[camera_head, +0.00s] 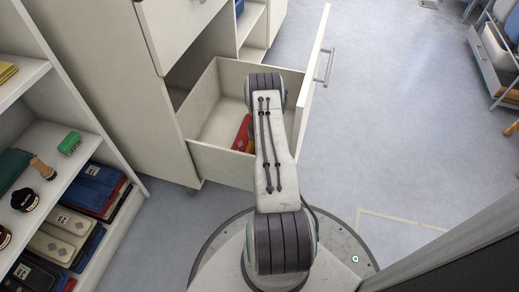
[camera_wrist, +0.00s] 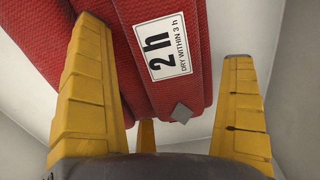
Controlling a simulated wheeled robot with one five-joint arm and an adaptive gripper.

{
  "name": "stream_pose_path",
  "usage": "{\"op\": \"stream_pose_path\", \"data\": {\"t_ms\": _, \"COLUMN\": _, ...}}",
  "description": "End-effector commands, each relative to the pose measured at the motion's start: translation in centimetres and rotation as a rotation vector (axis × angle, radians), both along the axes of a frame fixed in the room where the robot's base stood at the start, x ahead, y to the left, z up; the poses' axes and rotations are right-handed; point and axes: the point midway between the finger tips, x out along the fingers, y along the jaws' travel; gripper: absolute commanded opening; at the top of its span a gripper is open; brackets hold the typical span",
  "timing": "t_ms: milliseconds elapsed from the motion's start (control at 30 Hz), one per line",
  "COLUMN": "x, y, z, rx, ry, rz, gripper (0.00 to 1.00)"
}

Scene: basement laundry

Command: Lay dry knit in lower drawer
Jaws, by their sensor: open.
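The knit (camera_head: 241,133) is a red folded bundle inside the pulled-out lower drawer (camera_head: 215,158), partly hidden behind my arm in the head view. In the wrist view the red ribbed knit (camera_wrist: 120,50) fills the upper middle, with a white label reading "2 h, DRY WITHIN 3 h" and a small grey diamond. My gripper (camera_wrist: 163,45) has yellow fingers spread apart, with the knit beyond and between them. Whether any finger touches it is unclear. Pale drawer walls surround it.
An upper drawer front (camera_head: 180,25) sits above the open drawer. A rack (camera_head: 490,65) stands at far right. The floor (camera_head: 385,110) right of the drawer is clear.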

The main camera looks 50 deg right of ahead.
Motion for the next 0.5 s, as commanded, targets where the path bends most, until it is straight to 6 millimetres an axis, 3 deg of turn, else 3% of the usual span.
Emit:
{"op": "stream_pose_path", "data": {"t_ms": 300, "x": 0.0, "y": 0.0, "z": 4.8, "rx": 0.0, "ry": 0.0, "rz": 0.0, "gripper": 1.0}}
{"op": "stream_pose_path", "data": {"t_ms": 500, "x": -0.1, "y": 0.0, "z": 6.7, "rx": 0.0, "ry": 0.0, "rz": 0.0, "gripper": 1.0}}
